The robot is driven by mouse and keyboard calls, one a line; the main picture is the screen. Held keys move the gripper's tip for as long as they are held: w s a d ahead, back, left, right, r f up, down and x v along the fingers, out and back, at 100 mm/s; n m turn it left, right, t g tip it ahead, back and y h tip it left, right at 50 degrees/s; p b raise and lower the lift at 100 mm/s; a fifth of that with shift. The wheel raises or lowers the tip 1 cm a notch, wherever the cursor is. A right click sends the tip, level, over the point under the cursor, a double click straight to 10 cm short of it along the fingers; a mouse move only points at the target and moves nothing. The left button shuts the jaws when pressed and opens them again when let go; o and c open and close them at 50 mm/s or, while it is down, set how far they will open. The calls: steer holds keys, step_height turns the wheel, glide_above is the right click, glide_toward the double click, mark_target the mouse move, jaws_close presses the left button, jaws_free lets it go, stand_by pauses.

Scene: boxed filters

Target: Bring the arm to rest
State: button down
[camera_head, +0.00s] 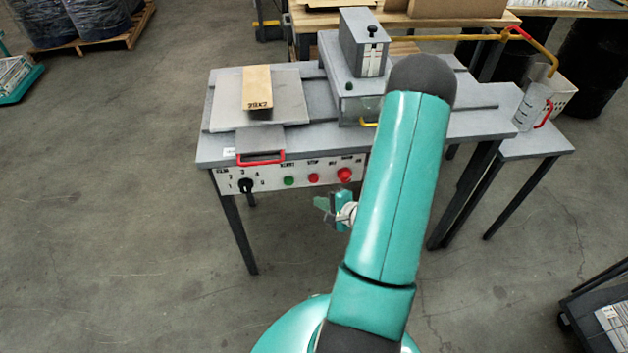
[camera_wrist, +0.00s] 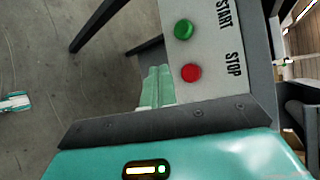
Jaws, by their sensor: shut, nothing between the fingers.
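My gripper (camera_head: 323,205) is in front of the grey workbench (camera_head: 221,147), below its control panel (camera_head: 268,180), partly hidden behind my own teal arm. In the wrist view the pale green fingers of my gripper (camera_wrist: 157,72) lie together, shut and empty, beside the panel. The green START button (camera_wrist: 183,29) and the red STOP button (camera_wrist: 191,73) are close to the fingers in that view. I see no contact with the panel, though the exact gap is hard to tell.
A cardboard box (camera_head: 257,87) marked 29X2 lies on a grey plate (camera_head: 224,111) on the bench. A grey machine (camera_head: 350,103) stands behind my arm. A measuring jug (camera_head: 530,108) is on the right side table.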

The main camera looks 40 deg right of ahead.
stand_by(0.3)
steer(key=w+a+r+n+g+y, duration=0.3)
steer(key=a+r+n+g+y, duration=0.7)
steer(key=a+r, duration=1)
steer(key=s+a+r+n+t+h, duration=0.1)
steer(key=s+a+r+n+h, duration=0.2)
steer(key=s+r+n+h, duration=0.2)
steer(key=s+a+r+n+t+h, duration=0.1)
steer(key=s+a+r+n+h, duration=0.2)
steer(key=r, duration=0.7)
steer(key=s+n+h, duration=0.2)
steer(key=s+h, duration=0.1)
steer(key=shift+s+a+r+n+t, duration=0.15)
steer(key=shift+a+r+n+t, duration=0.15)
steer(key=shift+a, duration=0.05)
steer(key=shift+d, duration=0.15)
